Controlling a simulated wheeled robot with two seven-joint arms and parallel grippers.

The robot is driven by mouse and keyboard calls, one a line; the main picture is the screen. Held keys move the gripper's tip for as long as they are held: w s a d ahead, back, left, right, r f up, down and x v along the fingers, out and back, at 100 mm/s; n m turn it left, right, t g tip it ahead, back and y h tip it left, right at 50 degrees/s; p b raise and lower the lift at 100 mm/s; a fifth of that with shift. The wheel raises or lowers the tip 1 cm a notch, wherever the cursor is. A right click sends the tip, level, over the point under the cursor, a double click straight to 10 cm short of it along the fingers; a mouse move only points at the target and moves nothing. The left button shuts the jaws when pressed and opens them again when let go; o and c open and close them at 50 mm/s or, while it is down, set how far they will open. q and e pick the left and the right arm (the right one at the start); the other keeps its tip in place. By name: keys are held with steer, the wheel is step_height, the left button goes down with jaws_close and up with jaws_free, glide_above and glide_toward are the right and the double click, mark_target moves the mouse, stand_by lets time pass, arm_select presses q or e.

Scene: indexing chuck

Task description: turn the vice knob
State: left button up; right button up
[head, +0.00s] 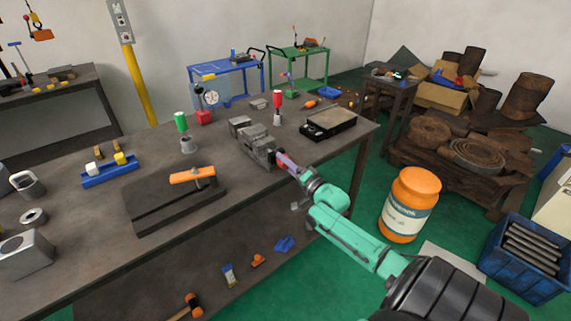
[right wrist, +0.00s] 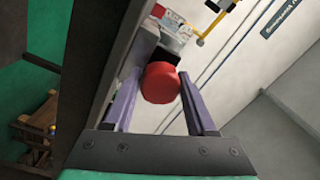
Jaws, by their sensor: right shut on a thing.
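The grey vice (head: 257,146) stands on the dark workbench (head: 100,236), near its right front edge. Its red knob (right wrist: 160,83) is round and sits between the two purple fingers of my right gripper (right wrist: 160,92) in the right wrist view. My right gripper (head: 285,162) reaches the front end of the vice in the head view and is shut on the knob. The knob is mostly hidden by the gripper in the head view. My left gripper is not in view.
A surface plate (head: 329,122) lies right of the vice. A black board with an orange-handled tool (head: 193,175), a green-topped item (head: 181,122) and a blue rack (head: 109,170) stand to the left. An orange drum (head: 410,204) stands on the floor at the right.

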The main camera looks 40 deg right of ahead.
steer(key=n, duration=0.5)
steer(key=shift+n, duration=0.4)
steer(key=n, duration=0.5)
steer(key=shift+d+n+y, duration=0.1)
steer(key=shift+n+y, duration=0.2)
steer(key=shift+y, duration=0.1)
steer(key=n, duration=1)
steer(key=shift+g+b, duration=0.3)
steer(key=n+b, duration=0.1)
steer(key=n, duration=0.3)
steer(key=shift+f, duration=0.1)
steer(key=n+b, duration=0.3)
steer(key=n, duration=0.2)
steer(key=shift+n, duration=0.4)
steer(key=n+b, duration=0.3)
steer(key=n, duration=0.2)
steer(key=shift+h, duration=0.4)
steer(key=shift+n+b, duration=1.15)
steer(key=shift+n, duration=1.15)
